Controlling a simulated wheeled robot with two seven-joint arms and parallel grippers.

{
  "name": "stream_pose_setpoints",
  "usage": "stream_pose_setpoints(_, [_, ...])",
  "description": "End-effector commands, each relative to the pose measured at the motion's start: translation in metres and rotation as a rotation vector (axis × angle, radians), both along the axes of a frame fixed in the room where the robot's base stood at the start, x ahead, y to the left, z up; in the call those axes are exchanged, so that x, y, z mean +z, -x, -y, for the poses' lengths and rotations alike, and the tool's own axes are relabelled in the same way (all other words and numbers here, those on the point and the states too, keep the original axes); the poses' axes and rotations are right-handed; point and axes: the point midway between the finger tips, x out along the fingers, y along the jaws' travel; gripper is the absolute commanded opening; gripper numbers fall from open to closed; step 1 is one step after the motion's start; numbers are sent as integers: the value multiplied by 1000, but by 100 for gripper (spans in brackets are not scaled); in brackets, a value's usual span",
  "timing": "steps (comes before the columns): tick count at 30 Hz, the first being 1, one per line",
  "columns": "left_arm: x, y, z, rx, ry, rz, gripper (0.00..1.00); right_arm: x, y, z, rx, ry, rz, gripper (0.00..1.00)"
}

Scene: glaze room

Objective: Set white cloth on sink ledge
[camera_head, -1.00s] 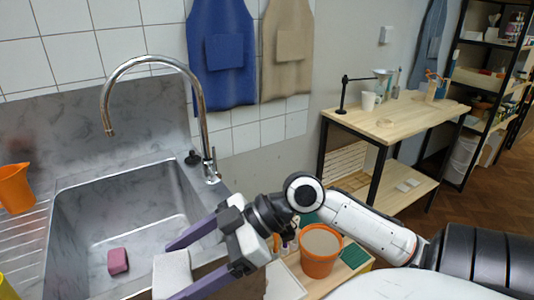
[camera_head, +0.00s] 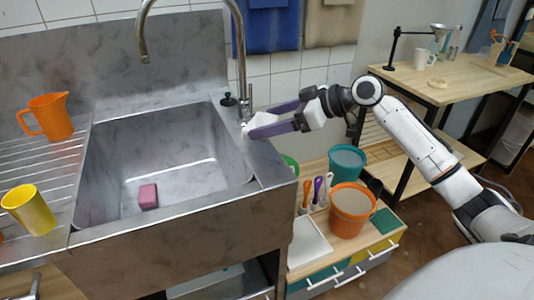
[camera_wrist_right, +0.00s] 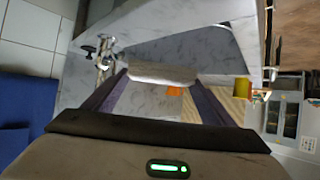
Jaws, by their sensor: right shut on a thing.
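The white cloth (camera_head: 261,121) is in my right gripper (camera_head: 272,126), over the right side of the sink near the tap base. In the right wrist view the cloth (camera_wrist_right: 163,75) lies between the two purple fingertips. The sink ledge (camera_head: 262,160) is the grey strip right of the basin, just below the gripper. I cannot tell whether the cloth touches it. My left gripper does not show.
The tap (camera_head: 240,60) rises beside the gripper. A pink sponge (camera_head: 148,196) lies in the basin. An orange jug (camera_head: 50,116) and a yellow cup (camera_head: 30,209) stand on the drainboard. Orange (camera_head: 350,208) and teal (camera_head: 346,162) pots stand on the low cabinet at right.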

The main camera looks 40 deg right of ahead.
Motion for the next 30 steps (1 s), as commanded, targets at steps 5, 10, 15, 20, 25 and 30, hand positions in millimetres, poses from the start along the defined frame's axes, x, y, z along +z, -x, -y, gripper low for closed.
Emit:
stream_pose_setpoints(5, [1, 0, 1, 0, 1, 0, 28, -29, 1, -1, 0, -1, -2, 56])
stream_pose_setpoints(10, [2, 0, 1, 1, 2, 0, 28, -56, 1, -1, 0, -3, -4, 56])
stream_pose_setpoints(15, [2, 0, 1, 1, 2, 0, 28, -77, 1, -1, 0, -2, -1, 56])
stream_pose_setpoints(20, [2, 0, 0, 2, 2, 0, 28, -79, 1, 0, 1, 2, 1, 56])
stream_pose_setpoints(25, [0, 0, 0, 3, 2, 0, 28, -80, 1, -1, 1, 0, 0, 56])
stream_pose_setpoints(30, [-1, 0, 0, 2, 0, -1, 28, -82, 1, -1, 1, 1, -1, 91])
